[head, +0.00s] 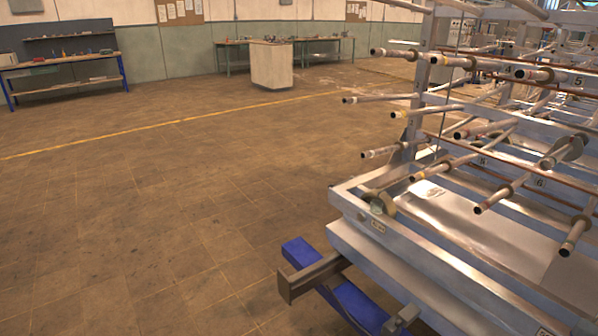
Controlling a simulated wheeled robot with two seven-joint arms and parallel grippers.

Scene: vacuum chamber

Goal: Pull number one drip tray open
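A metal rack (421,90) with many protruding pipes stands at the right of the head view. Low on it is a wide, shallow metal tray (440,205) inside a pale frame, below the pipes. A pale metal ledge or tray front (395,272) runs under that frame. A small label plate (377,224) sits on the frame's near corner, but its text is too small to read. I cannot tell which part is drip tray number one, or whether it is open. Neither of my grippers shows in the head view.
A blue beam (345,300) with a dark metal crosspiece (312,276) juts out low at the rack's near end. Pipe ends stick out leftward at several heights. The tiled floor (150,220) to the left is clear. Workbenches (62,75) and a pale cabinet (271,65) stand far back.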

